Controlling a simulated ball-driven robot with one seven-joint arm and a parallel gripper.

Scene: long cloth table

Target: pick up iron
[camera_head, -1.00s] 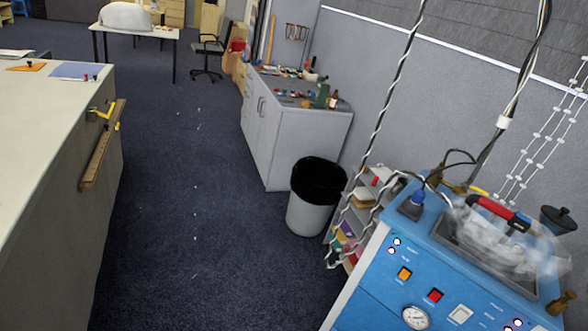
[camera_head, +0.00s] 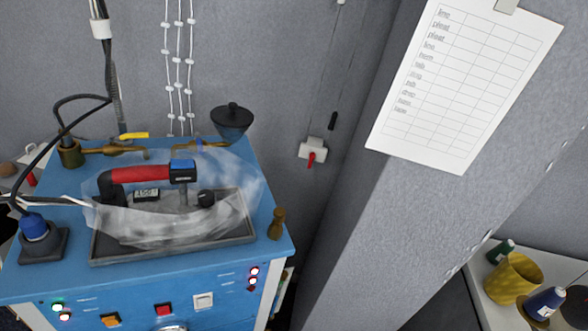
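The iron (camera_head: 140,176) has a red and black handle with a blue end piece and a small display. It rests in a dark tray (camera_head: 170,249) on top of a blue steam machine (camera_head: 130,286), left of the picture's middle. A clear, crumpled plastic-like cover lies around its body and hides much of its lower part. The handle shows above the cover. My gripper does not show in this view.
A black funnel-shaped cup (camera_head: 232,122) and brass valves (camera_head: 110,150) stand behind the tray. Cables and a blue plug (camera_head: 34,227) are at left. A grey pillar with a paper sheet (camera_head: 465,85) rises at right. A shelf with a yellow cup (camera_head: 514,277) is at lower right.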

